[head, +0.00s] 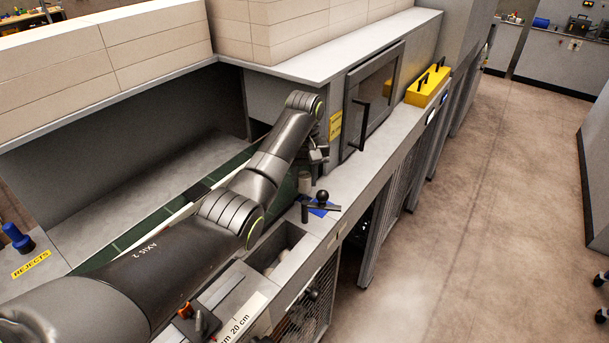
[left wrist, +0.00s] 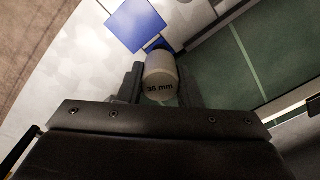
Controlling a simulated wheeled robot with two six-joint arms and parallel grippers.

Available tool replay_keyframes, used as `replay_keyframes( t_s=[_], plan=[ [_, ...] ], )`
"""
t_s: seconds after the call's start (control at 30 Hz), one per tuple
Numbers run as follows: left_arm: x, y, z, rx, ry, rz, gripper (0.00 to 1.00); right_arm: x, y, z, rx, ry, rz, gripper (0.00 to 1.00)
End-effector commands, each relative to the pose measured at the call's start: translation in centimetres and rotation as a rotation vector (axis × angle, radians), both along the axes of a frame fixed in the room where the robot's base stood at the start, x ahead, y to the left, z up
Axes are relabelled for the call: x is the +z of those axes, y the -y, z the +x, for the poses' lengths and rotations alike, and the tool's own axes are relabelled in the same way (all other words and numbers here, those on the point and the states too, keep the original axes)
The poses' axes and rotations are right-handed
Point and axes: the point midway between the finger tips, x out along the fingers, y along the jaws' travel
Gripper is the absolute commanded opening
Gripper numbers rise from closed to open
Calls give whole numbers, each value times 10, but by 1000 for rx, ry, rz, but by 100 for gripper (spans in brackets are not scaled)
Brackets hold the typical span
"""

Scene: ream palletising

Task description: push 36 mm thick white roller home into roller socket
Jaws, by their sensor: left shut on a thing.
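The white roller (left wrist: 160,73), marked "36 mm", sits between the two dark fingers of my left gripper (left wrist: 160,84), which is shut on it. In the head view the roller (head: 305,182) is a small pale cylinder just below my left gripper (head: 313,165), at the edge of the green belt. In the left wrist view a small blue part (left wrist: 157,44) shows at the roller's far end; I cannot tell whether it is the roller socket or whether the roller touches it. My right gripper is not in view.
A blue patch (head: 320,209) lies on the grey counter, with a black ball-knobbed tool (head: 322,197) beside it. An open bin (head: 283,248) is set in the counter nearer me. A glazed cabinet (head: 372,98) and a yellow toolbox (head: 427,86) stand farther along.

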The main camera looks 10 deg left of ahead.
Motion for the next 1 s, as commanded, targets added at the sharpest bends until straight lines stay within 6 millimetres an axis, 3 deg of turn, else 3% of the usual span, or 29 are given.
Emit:
replay_keyframes(
  t_s=[1.0],
  plan=[
    [-26,0,0,0,0,0,0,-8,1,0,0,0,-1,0]
  ],
)
